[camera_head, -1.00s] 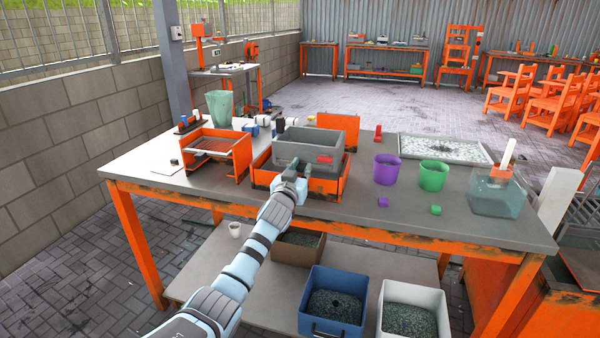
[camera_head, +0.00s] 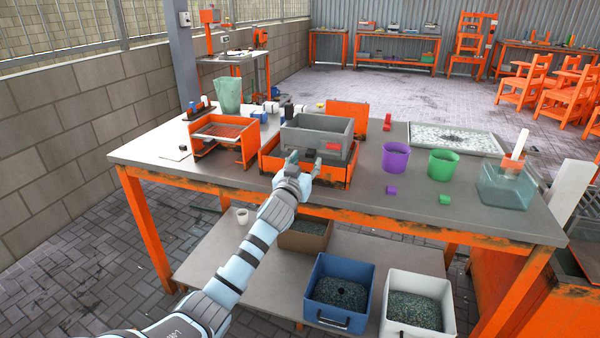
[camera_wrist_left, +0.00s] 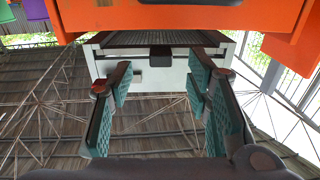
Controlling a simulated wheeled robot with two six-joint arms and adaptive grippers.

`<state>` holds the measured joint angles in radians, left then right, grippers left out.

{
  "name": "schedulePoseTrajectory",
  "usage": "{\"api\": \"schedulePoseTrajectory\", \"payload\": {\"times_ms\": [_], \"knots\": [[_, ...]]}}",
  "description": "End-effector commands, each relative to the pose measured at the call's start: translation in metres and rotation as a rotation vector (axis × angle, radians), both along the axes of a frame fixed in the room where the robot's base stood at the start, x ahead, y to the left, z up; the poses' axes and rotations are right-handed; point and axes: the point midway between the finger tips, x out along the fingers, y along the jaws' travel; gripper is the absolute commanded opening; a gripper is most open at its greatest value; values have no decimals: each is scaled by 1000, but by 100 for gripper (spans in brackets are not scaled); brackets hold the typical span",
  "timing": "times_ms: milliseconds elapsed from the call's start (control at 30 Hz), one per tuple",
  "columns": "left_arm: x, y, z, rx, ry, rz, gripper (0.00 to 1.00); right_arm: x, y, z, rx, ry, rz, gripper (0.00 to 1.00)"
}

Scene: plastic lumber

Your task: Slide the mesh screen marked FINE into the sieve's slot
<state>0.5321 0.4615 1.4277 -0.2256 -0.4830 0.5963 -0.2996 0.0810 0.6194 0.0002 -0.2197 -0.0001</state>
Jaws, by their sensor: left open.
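The sieve is a grey box (camera_head: 318,134) on an orange frame (camera_head: 272,166) at the middle of the table. My left gripper (camera_head: 302,170) is open at the sieve's front. A small dark knob (camera_head: 309,155) shows just beyond its fingers. In the left wrist view the open fingers (camera_wrist_left: 164,95) stand apart, with the black knob (camera_wrist_left: 160,56) between and beyond them, not gripped. A dark mesh-like panel (camera_wrist_left: 150,39) shows behind the knob, against the pale box. How deep it sits is not clear. No FINE marking is readable. My right gripper is out of view.
An orange rack (camera_head: 247,151) with a mesh panel stands left of the sieve. A purple cup (camera_head: 396,158), a green cup (camera_head: 443,164) and a clear container (camera_head: 505,192) stand to the right. Bins, including a blue one (camera_head: 341,283), sit on the lower shelf.

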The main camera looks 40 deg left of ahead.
Motion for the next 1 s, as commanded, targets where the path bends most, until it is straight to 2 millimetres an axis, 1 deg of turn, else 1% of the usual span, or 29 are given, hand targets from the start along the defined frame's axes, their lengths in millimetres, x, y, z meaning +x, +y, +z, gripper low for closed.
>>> {"api": "schedulePoseTrajectory", "payload": {"times_ms": [33,100,200,300,400,633,733,767,833,867,900,967,1000], "knots": [[-13,-5,-1,3,1,-3,45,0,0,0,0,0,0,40],[-31,-12,-2,3,2,-2,45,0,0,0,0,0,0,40],[-52,-19,-1,2,2,-1,45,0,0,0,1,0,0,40],[-64,-24,-1,1,0,0,45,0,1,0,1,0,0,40],[-68,-25,0,0,-1,0,45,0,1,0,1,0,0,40],[-68,-25,0,0,-1,0,45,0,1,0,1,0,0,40],[-67,-25,-6,-1,9,0,29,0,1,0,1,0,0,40],[-67,-25,-12,-3,21,0,24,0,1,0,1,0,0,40],[-67,-24,-37,-5,72,1,13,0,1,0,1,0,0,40],[-68,-23,-54,-8,104,1,8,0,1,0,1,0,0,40],[-70,-23,-81,-10,155,0,2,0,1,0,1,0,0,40],[-77,-23,-131,-14,251,-3,0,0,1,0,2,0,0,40],[-86,-24,-169,-19,325,-6,0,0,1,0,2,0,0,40]]}}
